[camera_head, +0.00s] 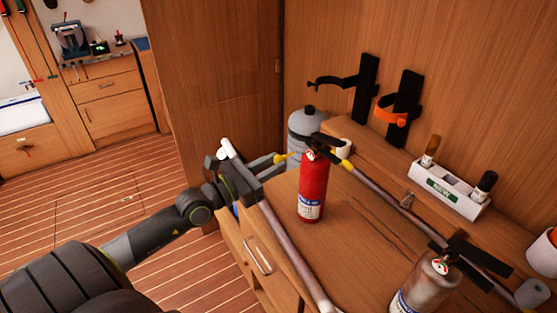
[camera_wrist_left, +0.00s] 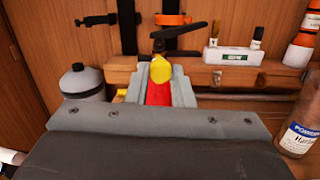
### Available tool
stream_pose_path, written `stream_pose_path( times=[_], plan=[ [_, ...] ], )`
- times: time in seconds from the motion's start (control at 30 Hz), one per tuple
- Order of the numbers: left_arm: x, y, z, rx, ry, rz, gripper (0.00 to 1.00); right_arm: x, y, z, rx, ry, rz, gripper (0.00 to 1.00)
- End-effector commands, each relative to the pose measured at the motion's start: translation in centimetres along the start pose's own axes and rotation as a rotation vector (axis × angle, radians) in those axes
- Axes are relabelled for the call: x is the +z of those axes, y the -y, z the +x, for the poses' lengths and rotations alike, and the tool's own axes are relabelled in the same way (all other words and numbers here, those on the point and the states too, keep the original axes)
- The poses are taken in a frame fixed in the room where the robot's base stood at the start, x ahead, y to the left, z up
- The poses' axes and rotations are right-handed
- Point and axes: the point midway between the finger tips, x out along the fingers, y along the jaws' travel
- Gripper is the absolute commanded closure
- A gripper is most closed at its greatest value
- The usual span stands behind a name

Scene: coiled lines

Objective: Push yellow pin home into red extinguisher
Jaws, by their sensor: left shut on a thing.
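The red extinguisher (camera_head: 313,188) stands upright on the wooden counter, with a black valve head and a gauge. My left gripper (camera_head: 279,160) is just left of its head, shut on the yellow pin (camera_head: 284,158). In the left wrist view the yellow pin (camera_wrist_left: 160,70) sits between the fingers of my left gripper (camera_wrist_left: 158,80), and the red extinguisher (camera_wrist_left: 158,93) shows below and behind it. The pin points at the valve head; how far it is in, I cannot tell. My right gripper is not in view.
A grey cylinder (camera_head: 303,127) stands behind the red extinguisher. A metallic canister (camera_head: 425,285) stands at the front right. A white holder (camera_head: 448,190) sits on the ledge. Black brackets (camera_head: 367,88) hang on the wall. A pole (camera_head: 285,245) runs along the counter's left edge.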

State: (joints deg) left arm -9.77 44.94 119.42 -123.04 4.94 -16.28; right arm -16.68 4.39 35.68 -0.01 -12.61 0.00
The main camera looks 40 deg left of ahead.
Motion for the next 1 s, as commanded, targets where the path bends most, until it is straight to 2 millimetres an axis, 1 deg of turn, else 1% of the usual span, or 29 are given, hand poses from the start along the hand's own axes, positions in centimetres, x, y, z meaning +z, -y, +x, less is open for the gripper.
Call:
stream_pose_path(
  times=[0.17,0.3,0.4,0.53,0.7,1.0],
  plan=[
    [0.0,0.1,0.5,0.001,0.009,-0.001,1.00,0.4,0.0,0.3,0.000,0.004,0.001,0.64],
    [-0.1,0.1,1.7,0.001,0.010,-0.001,1.00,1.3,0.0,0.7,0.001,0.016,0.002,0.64],
    [-0.3,0.1,2.8,0.001,0.010,0.000,1.00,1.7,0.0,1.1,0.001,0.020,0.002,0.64],
    [-0.5,0.1,4.0,0.001,0.008,-0.002,1.00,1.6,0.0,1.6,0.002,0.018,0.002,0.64],
    [-0.5,0.0,5.2,0.002,0.006,-0.002,1.00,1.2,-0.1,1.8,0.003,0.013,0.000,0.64],
    [-0.6,0.0,5.9,0.001,0.005,-0.001,1.00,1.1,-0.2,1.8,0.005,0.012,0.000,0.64]
  ],
)
